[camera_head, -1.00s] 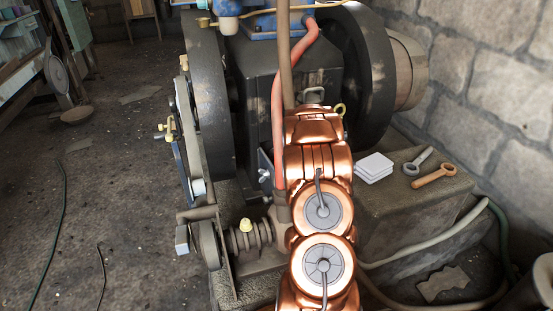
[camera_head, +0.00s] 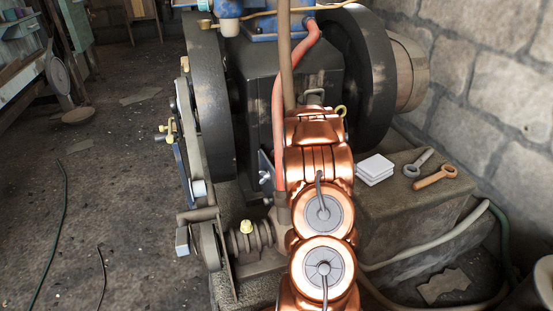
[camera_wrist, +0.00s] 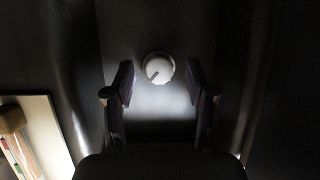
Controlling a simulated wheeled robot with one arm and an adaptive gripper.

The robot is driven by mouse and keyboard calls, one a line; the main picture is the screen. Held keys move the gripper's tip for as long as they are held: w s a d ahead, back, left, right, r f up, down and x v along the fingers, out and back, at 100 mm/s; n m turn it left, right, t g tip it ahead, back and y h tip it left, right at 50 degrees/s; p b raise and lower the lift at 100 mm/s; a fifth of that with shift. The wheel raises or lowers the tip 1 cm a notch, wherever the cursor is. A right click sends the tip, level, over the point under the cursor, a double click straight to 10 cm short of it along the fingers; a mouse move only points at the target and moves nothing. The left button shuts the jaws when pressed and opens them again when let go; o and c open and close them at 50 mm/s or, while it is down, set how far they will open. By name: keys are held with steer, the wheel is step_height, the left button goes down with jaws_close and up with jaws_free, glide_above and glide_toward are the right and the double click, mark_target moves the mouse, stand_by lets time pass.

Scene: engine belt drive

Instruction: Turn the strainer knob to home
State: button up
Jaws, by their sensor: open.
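The strainer knob (camera_wrist: 159,68) is a round, pale knob with a dark pointer line. It shows in the wrist view, upper middle, on a grey plate (camera_wrist: 142,96). The pointer line slants toward the knob's lower left. My gripper (camera_wrist: 159,82) is open, with one dark finger on each side of the knob and a gap showing on both sides. In the head view my copper arm stands in front of the engine, and the gripper and knob cannot be made out there.
The engine has large dark flywheels (camera_head: 208,95) and a red hose (camera_head: 279,100). A belt drive (camera_head: 187,140) stands at left. Open floor (camera_head: 110,190) lies further left.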

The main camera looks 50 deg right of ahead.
steer(key=v, duration=1.1)
steer(key=shift+s+r, duration=0.15)
steer(key=shift+a, duration=0.15)
steer(key=shift+r, duration=0.1)
